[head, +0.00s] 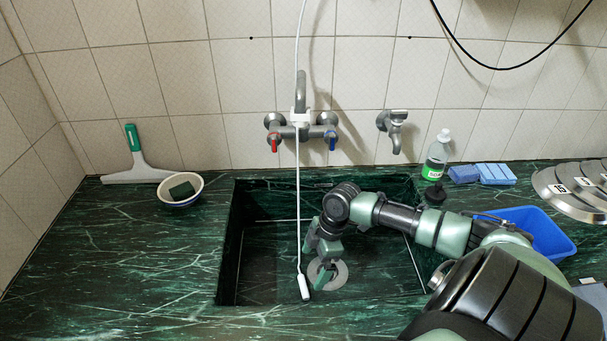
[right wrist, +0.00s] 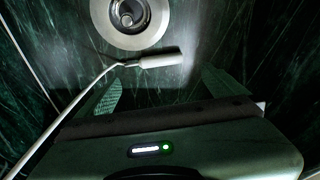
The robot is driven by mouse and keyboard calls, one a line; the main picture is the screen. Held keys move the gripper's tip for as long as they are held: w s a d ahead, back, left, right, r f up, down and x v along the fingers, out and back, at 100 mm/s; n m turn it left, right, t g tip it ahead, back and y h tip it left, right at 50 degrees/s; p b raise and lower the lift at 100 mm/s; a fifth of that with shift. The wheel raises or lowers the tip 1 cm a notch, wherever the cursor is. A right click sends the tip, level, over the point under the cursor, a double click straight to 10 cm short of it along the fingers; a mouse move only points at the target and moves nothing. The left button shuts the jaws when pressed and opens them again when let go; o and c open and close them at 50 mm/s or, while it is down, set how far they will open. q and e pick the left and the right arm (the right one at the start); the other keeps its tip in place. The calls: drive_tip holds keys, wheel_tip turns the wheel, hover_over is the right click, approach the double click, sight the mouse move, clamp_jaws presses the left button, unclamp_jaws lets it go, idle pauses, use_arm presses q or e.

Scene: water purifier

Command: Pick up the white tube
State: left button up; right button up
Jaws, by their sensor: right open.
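The white tube (head: 298,210) hangs from above, passes in front of the wall faucet, and drops into the sink. It ends in a thicker white tip (head: 304,287). My right gripper (head: 315,268) is inside the sink, open and empty, close beside the tube's lower part. In the right wrist view, the thick tip (right wrist: 161,61) lies across the space just ahead of my two spread fingers (right wrist: 163,88). The thin part of the tube runs down past the left finger. I cannot tell whether it touches that finger. My left gripper is not in view.
The dark green sink (head: 262,285) has a round drain (head: 341,272). The faucet (head: 299,131) is on the tiled wall behind. A bowl (head: 181,197) and squeegee (head: 136,170) are left; a bottle (head: 437,158), blue sponges (head: 497,174) and blue basin (head: 553,238) are right.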

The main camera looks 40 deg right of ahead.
sight(304, 285)
drive_tip(key=x, duration=0.9)
drive_tip(key=shift+a+r, duration=0.1)
drive_tip(key=shift+a, duration=0.05)
drive_tip(key=c, duration=1.5)
drive_tip(key=shift+o, duration=0.2)
drive_tip(key=shift+r, duration=0.15)
wheel_tip(304, 285, up, 20)
drive_tip(key=shift+p, duration=0.4)
